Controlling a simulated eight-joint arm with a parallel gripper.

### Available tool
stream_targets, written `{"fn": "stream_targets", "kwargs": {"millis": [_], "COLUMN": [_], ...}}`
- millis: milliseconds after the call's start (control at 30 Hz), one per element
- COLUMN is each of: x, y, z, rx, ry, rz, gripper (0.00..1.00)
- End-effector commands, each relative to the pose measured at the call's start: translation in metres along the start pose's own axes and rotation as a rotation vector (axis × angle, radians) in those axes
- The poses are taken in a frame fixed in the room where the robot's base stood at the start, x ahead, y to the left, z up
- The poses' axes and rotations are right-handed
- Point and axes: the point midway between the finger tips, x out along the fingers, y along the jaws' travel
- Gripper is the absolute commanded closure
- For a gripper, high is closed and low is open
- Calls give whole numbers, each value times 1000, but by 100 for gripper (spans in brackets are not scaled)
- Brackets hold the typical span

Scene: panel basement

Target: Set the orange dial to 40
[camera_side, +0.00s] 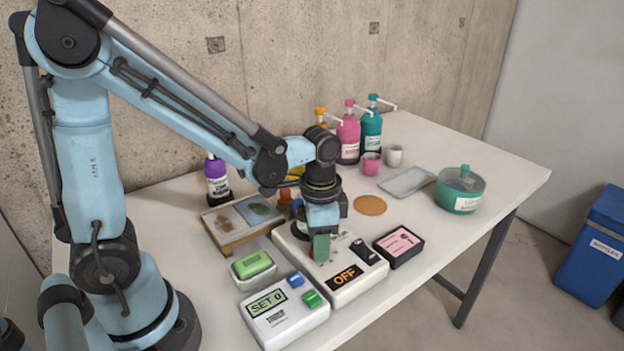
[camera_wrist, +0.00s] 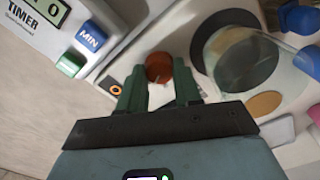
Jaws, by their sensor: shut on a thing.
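The orange dial (camera_wrist: 158,66) is a round knob with a pale pointer line, on the top of a white device (camera_side: 358,288). In the wrist view the two green fingers of my gripper (camera_wrist: 159,78) stand on either side of it, closed against its sides. In the side view my gripper (camera_side: 319,247) points down over the device and hides the dial. The device's display (camera_side: 345,277) reads OFF in orange. I cannot read any scale around the dial.
A white timer (camera_side: 285,318) reading SET 0 and a green-topped box (camera_side: 252,265) stand to the left. A pink-labelled black box (camera_side: 398,246) sits to the right. In the wrist view a clear round vessel (camera_wrist: 245,62) stands close beside the dial.

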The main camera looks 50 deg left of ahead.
Motion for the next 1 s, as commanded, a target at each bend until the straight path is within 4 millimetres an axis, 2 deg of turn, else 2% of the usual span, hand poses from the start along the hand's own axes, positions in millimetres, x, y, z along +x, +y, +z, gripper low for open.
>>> {"fn": "stream_targets", "kwargs": {"millis": [400,933,967,1000], "x": [0,-1,-1,0], "y": [0,0,0,0], "z": [0,0,0,0], "rx": [184,208,207,207], "ry": [0,1,1,1], "rz": [0,0,0,0], "gripper": [97,97,65,59]}}
